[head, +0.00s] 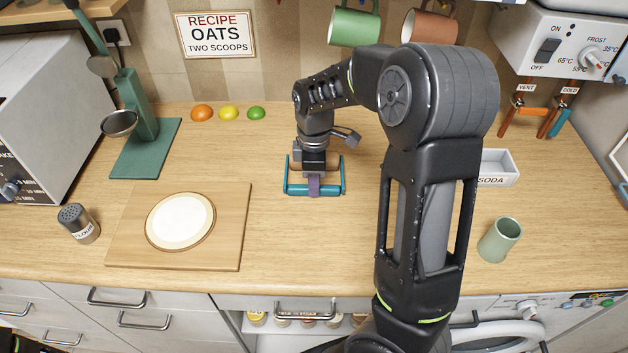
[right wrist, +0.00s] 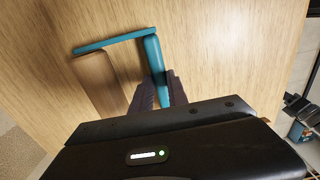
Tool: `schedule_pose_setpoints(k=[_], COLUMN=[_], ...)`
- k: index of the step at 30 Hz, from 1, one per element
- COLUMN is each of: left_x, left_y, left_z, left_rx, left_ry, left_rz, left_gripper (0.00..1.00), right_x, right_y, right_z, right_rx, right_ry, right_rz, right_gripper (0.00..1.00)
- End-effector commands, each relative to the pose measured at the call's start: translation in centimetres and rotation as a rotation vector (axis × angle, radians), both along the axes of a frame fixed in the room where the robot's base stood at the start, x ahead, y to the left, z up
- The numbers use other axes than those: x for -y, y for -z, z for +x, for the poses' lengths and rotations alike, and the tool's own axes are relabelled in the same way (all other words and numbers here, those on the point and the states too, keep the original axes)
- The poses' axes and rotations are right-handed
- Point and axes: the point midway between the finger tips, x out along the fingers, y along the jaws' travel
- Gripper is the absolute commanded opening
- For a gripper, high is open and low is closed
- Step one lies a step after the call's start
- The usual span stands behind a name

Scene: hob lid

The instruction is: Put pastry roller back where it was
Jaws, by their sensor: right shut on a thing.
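The pastry roller (head: 290,188) has a teal frame and a wooden cylinder. It is at the middle of the counter in the head view, to the right of the board with the dough. My right gripper (head: 314,187) points down and is shut on the roller's teal handle. In the right wrist view the handle (right wrist: 153,62) runs between the fingers (right wrist: 158,92), with the wooden cylinder (right wrist: 98,80) beside them. I cannot tell whether the roller touches the counter.
A wooden board (head: 122,235) carries a round of dough (head: 180,220). A flour shaker (head: 78,223) stands left of it. Fruits (head: 228,113) line the back wall. A green cup (head: 499,240) and a soda tray (head: 496,168) are at right. Counter around the roller is clear.

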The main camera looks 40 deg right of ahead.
Motion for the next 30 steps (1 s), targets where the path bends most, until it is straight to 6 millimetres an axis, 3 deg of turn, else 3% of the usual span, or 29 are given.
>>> schedule_pose_setpoints(k=[5, 6, 13, 23, 30], left_x=[0.0, 0.0, 0.0, 0.0, 0.0], left_y=[0.6, 0.4, 0.4, 0.1, 0.2], left_z=[0.1, 0.1, 0.1, 0.0, 0.0], left_rx=[0.003, 0.003, 0.003, 0.001, 0.001], left_ry=[0.000, 0.000, 0.000, 0.001, 0.000], left_rz=[-0.002, -0.002, -0.002, -0.001, -0.001], left_gripper=[0.36, 0.36, 0.36, 0.36, 0.36], right_x=[0.0, 0.0, 0.0, 0.0, 0.0], right_y=[0.7, 0.6, 0.5, 0.2, -2.2], right_z=[0.0, 0.0, 0.0, 0.0, 0.2], right_rx=[0.001, -0.001, -0.001, 0.000, 0.006], right_ry=[0.000, 0.000, 0.000, 0.000, -0.001], right_rz=[0.001, 0.001, 0.001, 0.000, -0.001], right_gripper=[0.00, 0.22, 0.41, 0.41, 0.41])
